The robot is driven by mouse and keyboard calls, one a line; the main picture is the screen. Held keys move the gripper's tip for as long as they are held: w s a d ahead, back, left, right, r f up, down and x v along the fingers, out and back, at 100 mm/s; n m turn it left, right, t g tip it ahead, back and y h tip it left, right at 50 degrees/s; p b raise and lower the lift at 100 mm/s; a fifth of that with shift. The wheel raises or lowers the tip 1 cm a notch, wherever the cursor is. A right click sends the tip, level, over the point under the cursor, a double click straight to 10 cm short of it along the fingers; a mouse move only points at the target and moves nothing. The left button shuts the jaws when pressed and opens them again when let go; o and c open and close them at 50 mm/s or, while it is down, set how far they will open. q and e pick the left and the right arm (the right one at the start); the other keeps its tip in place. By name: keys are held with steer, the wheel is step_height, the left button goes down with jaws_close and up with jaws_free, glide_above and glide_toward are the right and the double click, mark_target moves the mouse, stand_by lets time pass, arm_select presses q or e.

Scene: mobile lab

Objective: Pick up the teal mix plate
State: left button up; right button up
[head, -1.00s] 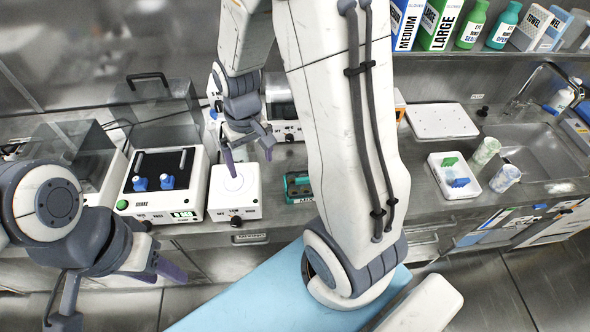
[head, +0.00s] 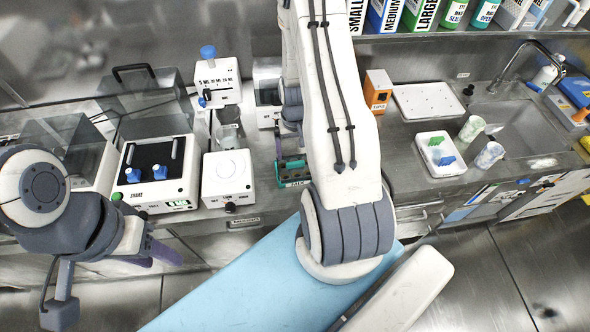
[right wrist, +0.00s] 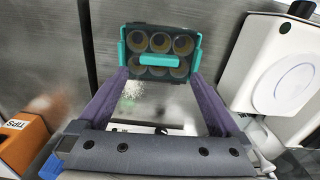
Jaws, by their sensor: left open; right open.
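The teal mix plate (head: 292,172) lies on the steel counter in the head view, partly hidden by my right arm. In the right wrist view it is a teal rack (right wrist: 158,58) with several round wells and a teal handle bar across its middle. My right gripper (right wrist: 160,78) is open above the plate, its purple fingers to either side of the plate's near edge and not closed on it. In the head view the right gripper is mostly hidden behind the arm. My left gripper (head: 112,284) is open and empty at the lower left, away from the plate.
A white device with a round top (head: 227,178) stands just left of the plate. An orange tips box (head: 377,90) is behind it to the right. A white tray (head: 440,154) with coloured items and cups sits near the sink (head: 525,125).

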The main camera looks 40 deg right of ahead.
mark_target(295, 162)
steer(key=f, duration=0.1)
steer(key=f+p, duration=0.1)
steer(key=f, duration=0.1)
steer(key=shift+s+f, duration=0.1)
steer(key=shift+s, duration=0.15)
steer(key=shift+f+p, duration=0.3)
steer(key=shift+f, duration=0.35)
steer(key=shift+c, duration=0.3)
jaws_close()
